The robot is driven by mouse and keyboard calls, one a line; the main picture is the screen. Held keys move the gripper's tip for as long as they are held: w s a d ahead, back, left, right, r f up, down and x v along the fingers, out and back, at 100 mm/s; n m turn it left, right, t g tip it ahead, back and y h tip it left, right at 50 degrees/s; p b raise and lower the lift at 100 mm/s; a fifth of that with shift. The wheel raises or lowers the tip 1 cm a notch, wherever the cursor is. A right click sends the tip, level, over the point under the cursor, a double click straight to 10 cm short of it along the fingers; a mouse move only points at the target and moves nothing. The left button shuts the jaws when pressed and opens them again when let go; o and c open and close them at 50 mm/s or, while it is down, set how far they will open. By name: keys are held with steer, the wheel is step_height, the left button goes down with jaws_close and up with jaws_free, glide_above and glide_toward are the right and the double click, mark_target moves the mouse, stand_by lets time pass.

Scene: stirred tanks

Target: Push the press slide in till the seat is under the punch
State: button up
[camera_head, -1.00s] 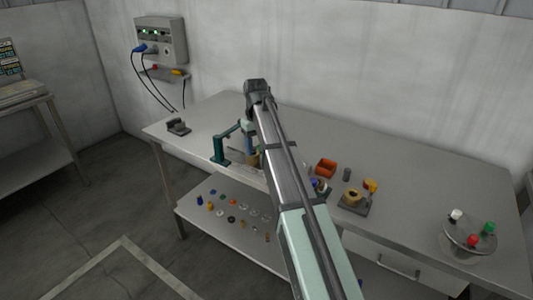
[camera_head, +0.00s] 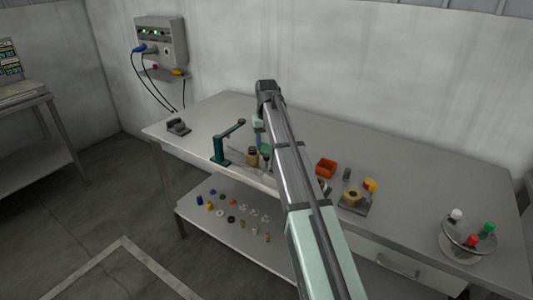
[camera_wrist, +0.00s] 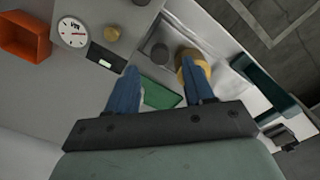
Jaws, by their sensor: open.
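The teal press (camera_head: 221,150) stands near the front edge of the bench, its arm reaching up and right. In the wrist view its teal body (camera_wrist: 266,84) lies at the right. A brass-coloured cup (camera_head: 252,158) stands just right of the press. It also shows in the wrist view (camera_wrist: 194,66), partly behind the right finger. I cannot make out the punch or whether the seat is under it. My gripper (camera_wrist: 157,68) is open with nothing between its blue fingers. It is just right of the press and cup, partly hidden by my arm in the head view.
An orange bin (camera_head: 326,167), a fixture with a yellow part (camera_head: 353,197) and a round rack with coloured caps (camera_head: 469,236) stand to the right. A dial gauge (camera_wrist: 72,32) and green pad (camera_wrist: 161,95) lie near the gripper.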

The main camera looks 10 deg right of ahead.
mark_target(266, 155)
steer(key=shift+f, duration=2.25)
jaws_close()
steer(key=shift+w, duration=0.1)
